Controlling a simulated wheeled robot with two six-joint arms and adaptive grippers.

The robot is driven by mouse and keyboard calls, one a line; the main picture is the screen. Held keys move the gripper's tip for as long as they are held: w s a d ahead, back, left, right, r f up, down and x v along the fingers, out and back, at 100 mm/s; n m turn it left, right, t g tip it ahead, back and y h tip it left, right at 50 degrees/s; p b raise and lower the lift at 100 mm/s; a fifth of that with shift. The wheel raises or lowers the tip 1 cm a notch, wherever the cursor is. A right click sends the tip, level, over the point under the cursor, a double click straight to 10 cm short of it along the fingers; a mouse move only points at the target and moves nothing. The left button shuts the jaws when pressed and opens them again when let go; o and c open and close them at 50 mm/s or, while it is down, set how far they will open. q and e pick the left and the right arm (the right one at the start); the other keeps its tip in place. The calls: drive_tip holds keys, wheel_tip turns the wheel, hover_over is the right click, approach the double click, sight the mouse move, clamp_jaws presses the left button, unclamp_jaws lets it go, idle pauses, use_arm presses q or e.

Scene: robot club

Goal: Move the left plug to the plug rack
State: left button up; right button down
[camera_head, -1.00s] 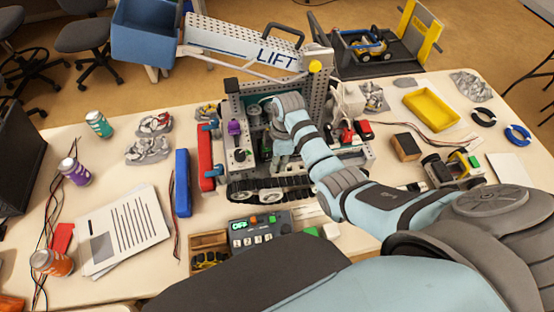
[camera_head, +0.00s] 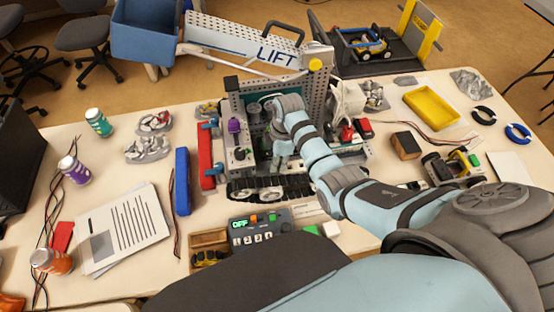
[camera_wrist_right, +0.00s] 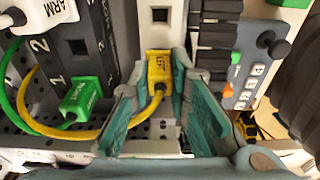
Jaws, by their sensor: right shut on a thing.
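The left plug is a yellow plug (camera_wrist_right: 158,72) marked LEFT, with a yellow cable curving off to the left in the right wrist view. My right gripper (camera_wrist_right: 162,85) is shut on this plug, one finger on each side. The plug is at a white strip (camera_wrist_right: 160,40) with a square hole above it; I cannot tell whether it is seated there. A dark panel (camera_wrist_right: 75,50) numbered 1 and 2 is to the left. I cannot tell for certain which part is the plug rack. In the head view my right gripper (camera_head: 283,152) reaches into the robot on the table.
A green plug (camera_wrist_right: 82,98) sits by number 1, and a white ARM plug (camera_wrist_right: 45,15) is at upper left. A grey control box (camera_wrist_right: 262,62) stands to the right. The LIFT arm (camera_head: 250,45) extends behind my gripper. Papers (camera_head: 125,230) lie at left.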

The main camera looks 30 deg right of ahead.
drive_tip(key=shift+f, duration=0.3)
idle(0.4)
drive_tip(key=c, duration=1.4)
unclamp_jaws()
drive_tip(key=shift+c, duration=0.2)
drive_tip(key=shift+r, duration=3.5)
